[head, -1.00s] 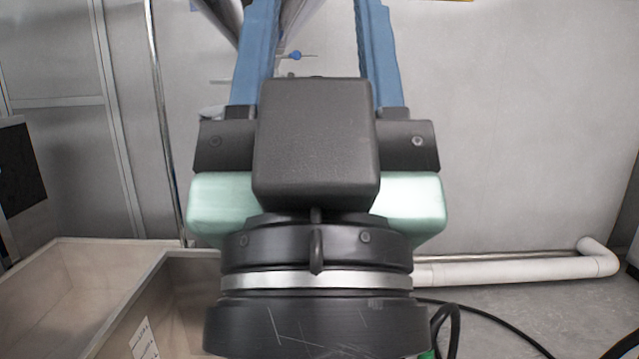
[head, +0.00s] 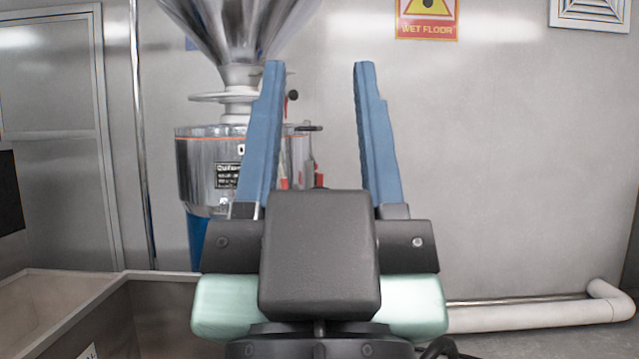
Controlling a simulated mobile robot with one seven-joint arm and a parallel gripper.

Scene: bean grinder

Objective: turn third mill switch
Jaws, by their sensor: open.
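The left finger covers part of the mill's right side. Small red parts and a dark lever show just right of that finger, between the fingers. I cannot tell which part is the switch. No other mill is in view.
Pale open bins (head: 60,300) stand at the lower left. A white pipe (head: 540,314) runs along the wall's foot at the right. A wet floor sign (head: 427,18) and a vent (head: 590,14) are on the grey wall. The space right of my gripper is clear.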

